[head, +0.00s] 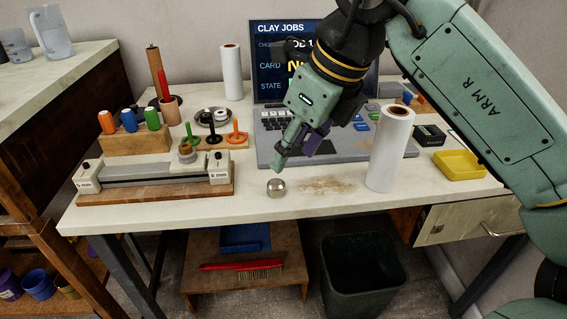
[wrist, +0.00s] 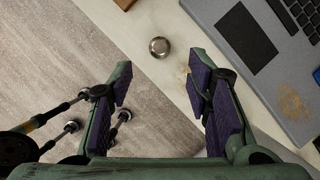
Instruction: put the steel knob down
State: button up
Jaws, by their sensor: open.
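The steel knob (head: 276,187) is a small shiny round piece resting on the pale bench top near its front edge. In the wrist view the knob (wrist: 159,47) lies on the bench beyond the fingertips, roughly between their lines and apart from both. My gripper (head: 281,162) is just above and behind the knob in the head view. In the wrist view my gripper (wrist: 160,80) has its purple-padded fingers spread wide with nothing between them.
A laptop-like console (head: 345,155) stands behind my gripper. A white roll (head: 390,150) stands upright to the right, and a yellow tray (head: 460,165) lies beyond it. A wooden-based roller fixture (head: 155,190) is at left. A dusty patch (head: 325,185) lies right of the knob.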

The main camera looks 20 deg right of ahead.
jog(key=v, duration=0.4)
dwell(0.5)
